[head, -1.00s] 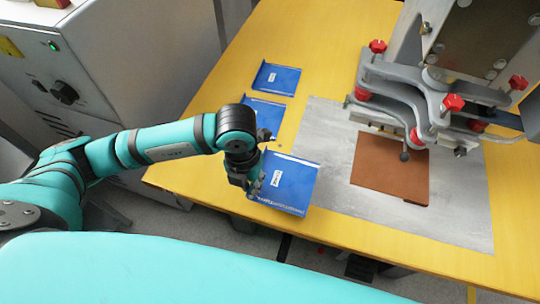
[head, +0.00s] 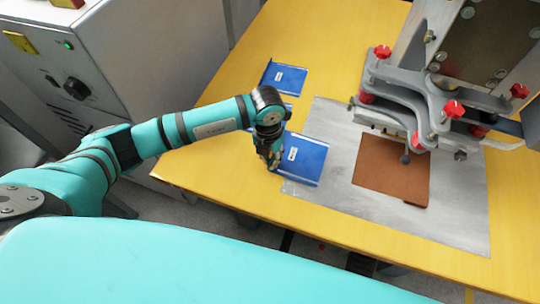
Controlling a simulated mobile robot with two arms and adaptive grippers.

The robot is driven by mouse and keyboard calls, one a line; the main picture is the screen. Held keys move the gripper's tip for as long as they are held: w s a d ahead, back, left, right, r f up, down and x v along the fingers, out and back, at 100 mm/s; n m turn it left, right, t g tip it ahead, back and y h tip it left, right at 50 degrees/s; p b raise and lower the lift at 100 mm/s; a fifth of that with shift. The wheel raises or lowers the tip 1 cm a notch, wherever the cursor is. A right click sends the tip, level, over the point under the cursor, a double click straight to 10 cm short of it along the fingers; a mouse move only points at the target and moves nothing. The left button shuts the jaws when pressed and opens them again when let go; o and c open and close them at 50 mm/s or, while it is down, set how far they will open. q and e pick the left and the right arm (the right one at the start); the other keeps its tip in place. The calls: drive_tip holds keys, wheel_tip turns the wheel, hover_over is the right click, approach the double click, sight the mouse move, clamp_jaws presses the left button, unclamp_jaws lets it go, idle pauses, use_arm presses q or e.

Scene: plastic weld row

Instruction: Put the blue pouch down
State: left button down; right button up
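A blue pouch (head: 304,161) with a small white label is at the left edge of the grey metal plate, overlapping it in the head view. My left gripper (head: 273,164) is at the pouch's left edge and appears shut on it; the fingertips are small and partly hidden. The pouch looks roughly flat, at or just above the table; I cannot tell whether it touches. My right gripper is not in view.
Another blue pouch (head: 288,78) lies farther back on the yellow table (head: 335,40); one more is mostly hidden behind my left arm. A brown pad (head: 391,170) lies on the grey plate (head: 440,220), under a press with red knobs (head: 452,109). A grey cabinet (head: 150,60) stands left.

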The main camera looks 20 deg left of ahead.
use_arm(q)
drive_tip(key=c, duration=2)
unclamp_jaws()
drive_tip(key=shift+f, duration=0.2)
drive_tip(key=o, duration=0.5)
drive_tip(key=shift+r, duration=0.3)
drive_tip(key=r, duration=0.6)
drive_tip(key=r+b, duration=0.1)
drive_tip(key=r, duration=0.5)
drive_tip(key=shift+a, duration=0.2)
drive_tip(key=shift+f, duration=0.1)
